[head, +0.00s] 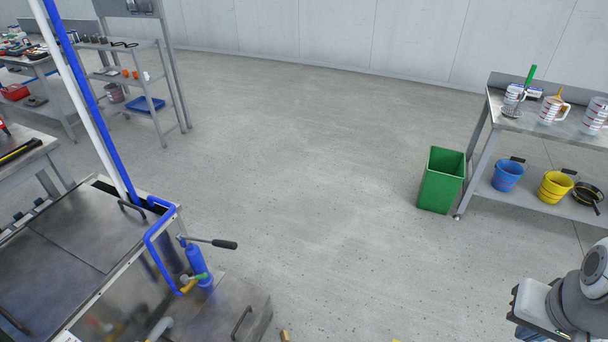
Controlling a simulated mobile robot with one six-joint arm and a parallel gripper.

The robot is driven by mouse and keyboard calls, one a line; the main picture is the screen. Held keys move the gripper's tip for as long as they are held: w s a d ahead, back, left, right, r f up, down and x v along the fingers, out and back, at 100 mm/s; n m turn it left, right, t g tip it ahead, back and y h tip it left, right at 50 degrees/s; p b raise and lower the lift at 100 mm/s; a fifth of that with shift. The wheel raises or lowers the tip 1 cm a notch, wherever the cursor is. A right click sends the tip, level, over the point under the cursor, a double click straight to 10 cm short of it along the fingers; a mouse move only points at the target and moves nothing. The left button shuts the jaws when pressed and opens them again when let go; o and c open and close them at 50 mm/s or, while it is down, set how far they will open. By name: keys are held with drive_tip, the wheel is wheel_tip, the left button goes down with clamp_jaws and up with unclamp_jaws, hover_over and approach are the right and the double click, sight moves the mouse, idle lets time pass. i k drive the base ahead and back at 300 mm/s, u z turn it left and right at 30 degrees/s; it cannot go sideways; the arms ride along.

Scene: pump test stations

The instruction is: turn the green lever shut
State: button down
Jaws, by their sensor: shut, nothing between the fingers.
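A small green lever (199,276) sits low at the front of the blue hand pump (197,262), at the lower left in the head view. It lies close to level in the picture; whether its valve is open or shut I cannot tell. A yellow fitting (187,287) is just below it. The pump's long handle with a black grip (224,244) sticks out to the right above the lever. My gripper's fingers are not in view; only part of my arm shows at the lower right, well apart from the lever.
The pump stands by a steel tank bench (75,245) with blue and white pipes rising from it. A green bin (441,180) stands beside a steel table (565,125) with jugs and buckets. Shelves (130,75) are at the back left. The middle floor is clear.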

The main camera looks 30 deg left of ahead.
sight(184, 279)
drive_tip(key=u, duration=0.05)
drive_tip(key=i, duration=2.65)
drive_tip(key=u, duration=0.3)
drive_tip(key=k, duration=0.05)
drive_tip(key=u, duration=3.5)
drive_tip(key=i, duration=1)
drive_tip(key=u, duration=0.05)
